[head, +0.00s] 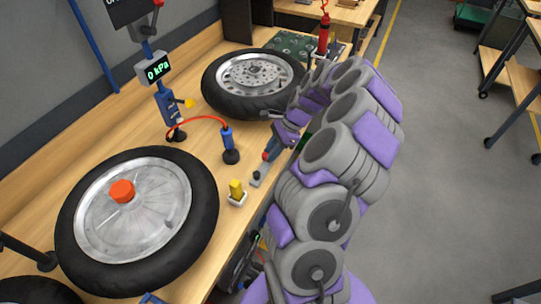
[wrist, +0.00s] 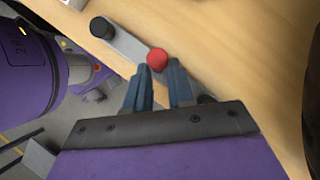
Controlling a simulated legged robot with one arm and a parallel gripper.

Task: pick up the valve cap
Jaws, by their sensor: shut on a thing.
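The small round red valve cap (wrist: 157,60) is between the fingertips of my gripper (wrist: 158,70) in the wrist view. The two blue-grey fingers are shut on it, one on each side. It is over a flat grey bar (wrist: 128,43); I cannot tell whether the cap still touches the bar. In the head view my gripper (head: 271,151) is low over the front edge of the bench, and the red cap shows only as a small patch at its tip. My arm hides part of this area.
The wooden bench (head: 205,185) holds a near wheel (head: 185,245) with an orange knob (head: 122,191) and a far wheel (head: 215,95). A blue hand tool (head: 227,138) with a red hose and a yellow block (head: 236,188) stand close to the bar.

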